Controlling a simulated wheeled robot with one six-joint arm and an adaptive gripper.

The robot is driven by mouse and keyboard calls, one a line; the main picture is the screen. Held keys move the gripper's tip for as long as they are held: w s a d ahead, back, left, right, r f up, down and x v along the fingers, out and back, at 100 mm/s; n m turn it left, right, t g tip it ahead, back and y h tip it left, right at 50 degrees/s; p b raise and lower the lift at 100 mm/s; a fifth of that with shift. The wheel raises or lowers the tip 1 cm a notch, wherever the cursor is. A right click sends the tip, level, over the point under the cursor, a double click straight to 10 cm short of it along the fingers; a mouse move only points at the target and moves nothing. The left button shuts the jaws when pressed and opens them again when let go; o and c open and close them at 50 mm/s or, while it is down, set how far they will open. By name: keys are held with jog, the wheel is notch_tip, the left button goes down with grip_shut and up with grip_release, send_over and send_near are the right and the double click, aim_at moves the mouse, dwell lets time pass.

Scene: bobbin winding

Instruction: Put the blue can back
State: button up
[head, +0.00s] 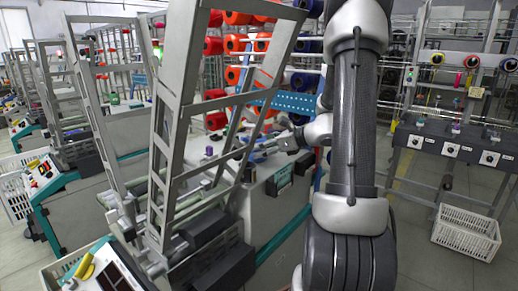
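My arm runs up the right middle of the head view and bends down to a pale wrist. My gripper (282,142) points left from that wrist, above the top of the winding machine (285,205), partly behind the grey slanted frame (172,120). Its fingertips are small and partly covered, so I cannot tell whether it is open or shut, or whether it holds anything. I cannot make out a blue can for sure. A small purple item (209,151) shows through the frame, left of my gripper. A blue perforated bar (290,102) lies behind my gripper.
Red and blue bobbins (239,44) hang on a rack behind. Similar machines (60,100) stand in a row at left. A white crate (466,234) sits on the floor at right, before another machine (455,150). The floor left of that crate is clear.

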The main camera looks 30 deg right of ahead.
jog(key=v, duration=1)
jog(key=shift+r, duration=0.1)
